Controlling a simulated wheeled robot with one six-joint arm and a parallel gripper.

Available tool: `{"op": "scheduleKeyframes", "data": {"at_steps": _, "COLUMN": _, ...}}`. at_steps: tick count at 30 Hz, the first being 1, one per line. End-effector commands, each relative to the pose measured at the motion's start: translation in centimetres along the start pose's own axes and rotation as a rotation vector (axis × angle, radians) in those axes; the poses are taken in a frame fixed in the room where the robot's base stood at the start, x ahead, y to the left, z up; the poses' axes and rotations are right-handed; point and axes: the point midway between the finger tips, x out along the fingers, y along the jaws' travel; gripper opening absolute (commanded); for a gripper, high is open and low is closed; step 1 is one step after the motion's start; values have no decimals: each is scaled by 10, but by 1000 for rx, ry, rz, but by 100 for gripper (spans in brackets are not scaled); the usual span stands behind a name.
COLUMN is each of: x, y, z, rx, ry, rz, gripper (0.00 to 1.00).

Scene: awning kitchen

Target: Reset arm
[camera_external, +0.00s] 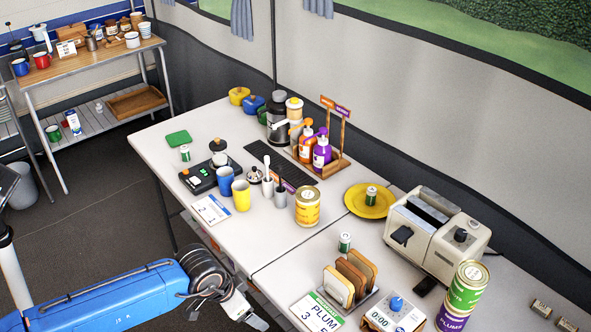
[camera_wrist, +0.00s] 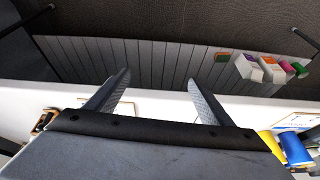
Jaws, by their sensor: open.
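My arm, with its blue link, reaches in from the lower left in the external view. My gripper (camera_external: 256,321) hangs at the near edge of the white table (camera_external: 240,255), low in the picture and partly cut off by the frame's bottom. In the wrist view, my gripper (camera_wrist: 158,84) has its two grey fingers spread wide apart with nothing between them. The fingers point past the white table edge (camera_wrist: 150,104) towards a grey slatted shelf (camera_wrist: 130,60).
The toast rack (camera_external: 350,280), card (camera_external: 318,312) and timer (camera_external: 393,314) stand right of my gripper. Blue (camera_external: 225,181) and yellow (camera_external: 241,196) cups, a yellow can (camera_external: 307,207) and toaster (camera_external: 436,232) are farther back. The near middle tabletop is clear. Boxes (camera_wrist: 258,68) lie on the shelf.

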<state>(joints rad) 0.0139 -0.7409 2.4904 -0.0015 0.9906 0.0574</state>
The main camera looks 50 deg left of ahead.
Motion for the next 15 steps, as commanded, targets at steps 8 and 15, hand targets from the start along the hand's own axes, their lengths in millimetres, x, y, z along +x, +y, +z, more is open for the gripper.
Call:
{"op": "scheduleKeyframes", "data": {"at_steps": 8, "x": 11, "y": -3, "z": 19, "rx": -77, "ry": 13, "rz": -7, "gripper": 75}}
{"op": "scheduleKeyframes", "data": {"at_steps": 15, "x": 11, "y": -3, "z": 19, "rx": -74, "ry": 13, "rz": -7, "gripper": 75}}
